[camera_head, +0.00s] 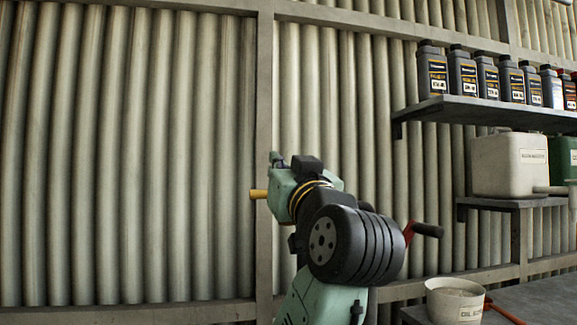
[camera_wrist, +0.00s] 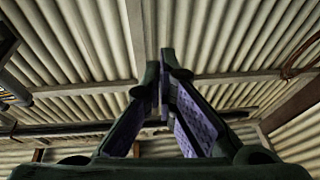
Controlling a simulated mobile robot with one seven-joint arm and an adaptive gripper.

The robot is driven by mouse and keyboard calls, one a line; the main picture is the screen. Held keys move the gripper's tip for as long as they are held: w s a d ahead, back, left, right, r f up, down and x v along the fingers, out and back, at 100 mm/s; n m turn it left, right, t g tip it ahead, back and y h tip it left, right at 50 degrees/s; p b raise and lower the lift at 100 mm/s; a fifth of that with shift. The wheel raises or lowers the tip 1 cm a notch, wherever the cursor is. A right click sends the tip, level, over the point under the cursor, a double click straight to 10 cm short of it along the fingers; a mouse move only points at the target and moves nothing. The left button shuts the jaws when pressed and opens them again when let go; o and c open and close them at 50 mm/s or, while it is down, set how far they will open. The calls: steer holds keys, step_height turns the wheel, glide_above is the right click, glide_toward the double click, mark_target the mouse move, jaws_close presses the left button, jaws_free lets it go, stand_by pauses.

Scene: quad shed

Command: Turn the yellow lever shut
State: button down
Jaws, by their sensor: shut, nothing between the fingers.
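A short yellow bar (camera_head: 259,194), which may be the end of the yellow lever, sticks out to the left of my arm in the head view. The rest of it is hidden behind the arm, so its turn position cannot be told. My gripper (camera_wrist: 165,72) shows in the wrist view with its two purple-padded fingers closed together at the tips and nothing between them. It points at the ribbed metal wall and roof. No lever shows in the wrist view. In the head view my gripper cannot be made out.
A red crank with a black handle (camera_head: 428,230) stands right of my arm. A pale oil tub (camera_head: 455,300) sits on the bench at lower right. A shelf (camera_head: 480,110) holds several bottles, with a pale canister (camera_head: 509,165) below. The ribbed wall (camera_head: 130,160) at left is bare.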

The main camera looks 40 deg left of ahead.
steer(key=shift+w+a+f+p, duration=0.25)
steer(key=shift+w+a+f, duration=0.2)
steer(key=shift+a, duration=0.2)
steer(key=shift+w+a+f+p, duration=0.35)
steer(key=shift+w+a, duration=0.15)
steer(key=shift+a, duration=0.2)
steer(key=shift+w+a+f+p, duration=0.2)
steer(key=shift+w+a+f, duration=0.25)
steer(key=shift+a, duration=0.2)
steer(key=shift+w+a+f+b, duration=0.1)
steer(key=shift+a+f+b, duration=0.2)
steer(key=shift+a+b, duration=0.2)
